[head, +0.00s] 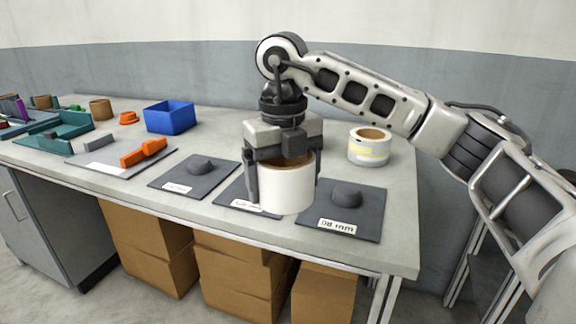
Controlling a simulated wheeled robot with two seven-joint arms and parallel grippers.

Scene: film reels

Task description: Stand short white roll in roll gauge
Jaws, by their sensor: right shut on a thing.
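My right gripper (284,176) points straight down and is shut on a white roll (288,192) with a brown core, one finger on each side. The roll is upright over the middle grey gauge plate (237,190). It hides most of that plate, including any knob, and I cannot tell whether its bottom touches. To the left is a gauge plate (168,182) with a small dark knob (199,165). To the right is a plate (318,225) with a larger knob (347,195) and a label reading about 98 mm. My left gripper is not in view.
A white roll with a yellow band (369,148) stands behind the right plate. A blue bin (170,117), an orange tool (143,153), a green tray (57,137) and a brown roll (100,108) are on the left. The table's right end is clear.

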